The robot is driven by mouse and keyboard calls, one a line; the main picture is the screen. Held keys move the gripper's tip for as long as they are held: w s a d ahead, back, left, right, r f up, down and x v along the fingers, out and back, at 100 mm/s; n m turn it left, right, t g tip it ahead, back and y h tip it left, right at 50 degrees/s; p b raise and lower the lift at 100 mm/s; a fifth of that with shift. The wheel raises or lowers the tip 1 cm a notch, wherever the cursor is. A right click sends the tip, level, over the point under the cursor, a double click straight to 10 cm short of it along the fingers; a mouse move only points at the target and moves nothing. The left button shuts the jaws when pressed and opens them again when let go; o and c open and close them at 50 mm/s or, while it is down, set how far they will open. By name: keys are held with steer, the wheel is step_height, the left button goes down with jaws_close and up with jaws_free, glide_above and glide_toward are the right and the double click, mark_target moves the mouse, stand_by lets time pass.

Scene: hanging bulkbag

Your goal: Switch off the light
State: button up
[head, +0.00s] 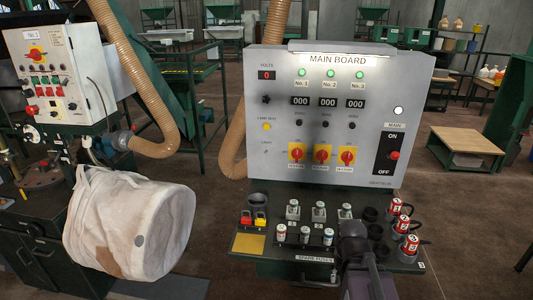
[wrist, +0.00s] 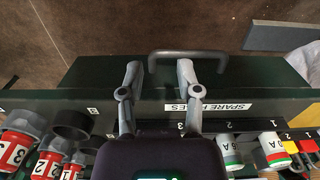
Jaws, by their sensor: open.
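The grey main board (head: 340,120) stands upright in the head view. Along its top edge is a lit lamp strip (head: 341,49). A small toggle marked LIGHT (head: 266,151) is at the board's lower left, under a glowing yellow lamp test button (head: 266,126); which way the toggle points is too small to tell. My gripper (wrist: 158,78) is open and empty in the wrist view, over the front edge of the shelf below the board. In the head view my dark wrist is low, in front of the shelf and right of the toggle. The toggle is not in the wrist view.
The shelf (head: 245,244) holds fuses, padlocks and sockets; red-topped fuses (head: 410,246) stand at its right. A handle (wrist: 188,55) juts from its front. A pale bulk bag (head: 130,222) and a tan hose (head: 150,90) are left of the board. Space before the board's face is clear.

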steer(key=shift+d, duration=0.25)
steer(key=m+t+y+p, duration=0.8)
steer(key=m+t+y, duration=0.2)
steer(key=m+t, duration=0.15)
glide_toward(266, 151)
steer(key=shift+m+g, duration=0.35)
steer(key=shift+m, duration=0.1)
steer(key=v, duration=0.4)
steer(key=shift+d, duration=0.15)
steer(key=shift+w+b, duration=0.1)
steer(key=shift+b, duration=0.2)
steer(key=b+x, duration=0.3)
steer(key=x, duration=1)
steer(key=shift+w+a, duration=0.15)
steer(key=shift+a, duration=0.3)
jaws_close()
